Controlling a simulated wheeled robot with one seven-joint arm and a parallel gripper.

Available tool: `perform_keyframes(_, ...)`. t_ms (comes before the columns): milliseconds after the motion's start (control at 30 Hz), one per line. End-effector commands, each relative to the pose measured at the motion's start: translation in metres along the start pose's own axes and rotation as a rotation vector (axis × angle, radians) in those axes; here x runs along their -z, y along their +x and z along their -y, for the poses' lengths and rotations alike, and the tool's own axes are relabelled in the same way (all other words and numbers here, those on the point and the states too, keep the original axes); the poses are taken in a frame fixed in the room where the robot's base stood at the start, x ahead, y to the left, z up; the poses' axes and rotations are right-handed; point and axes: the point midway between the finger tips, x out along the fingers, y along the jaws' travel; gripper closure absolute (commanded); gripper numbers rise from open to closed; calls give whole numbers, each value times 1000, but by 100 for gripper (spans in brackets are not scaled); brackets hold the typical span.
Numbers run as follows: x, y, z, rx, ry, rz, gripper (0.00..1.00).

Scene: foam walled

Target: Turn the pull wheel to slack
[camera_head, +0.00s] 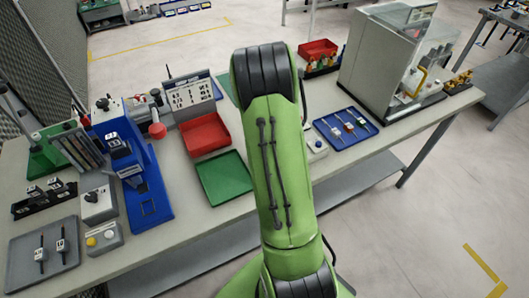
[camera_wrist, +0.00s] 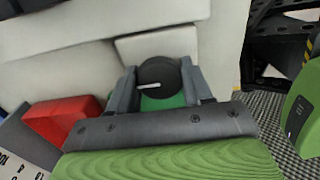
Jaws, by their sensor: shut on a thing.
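The pull wheel (camera_wrist: 158,72) is a round black knob with a white pointer line in the wrist view. The line lies nearly level, across the left half of its face. My gripper (camera_wrist: 160,84) has one grey finger on each side of the wheel and is shut on it. A green part shows just below the wheel. In the head view my green arm covers the middle of the bench, and I cannot make out the wheel or the gripper there. Any slack mark is not visible.
In the head view the bench holds a red tray (camera_head: 205,134), a green tray (camera_head: 224,178), a blue stand (camera_head: 146,180) to the left and a blue tray (camera_head: 345,127) to the right. A grey machine (camera_head: 376,62) stands at the back right. Pale blocks surround the wheel in the wrist view.

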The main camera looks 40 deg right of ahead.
Motion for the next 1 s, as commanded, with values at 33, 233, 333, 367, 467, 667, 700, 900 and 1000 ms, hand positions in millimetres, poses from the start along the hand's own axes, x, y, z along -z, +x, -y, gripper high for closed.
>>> perform_keyframes(33, 0, -1, -1, -4, -5, 1, 81)
perform_keyframes(233, 0, -1, -1, -4, -8, 1, 81)
perform_keyframes(333, 0, -1, -1, -4, -7, 1, 81)
perform_keyframes(367, 0, -1, -1, -4, -7, 1, 81)
perform_keyframes(467, 0, -1, -1, -4, -7, 1, 38)
perform_keyframes(667, 0, 0, 0, -2, -6, 1, 25)
perform_keyframes(700, 0, 0, 0, -1, -5, 0, 25)
perform_keyframes(900, 0, -9, -1, -3, -5, 1, 25)
perform_keyframes(1000, 0, -31, -1, -7, -5, 2, 25)
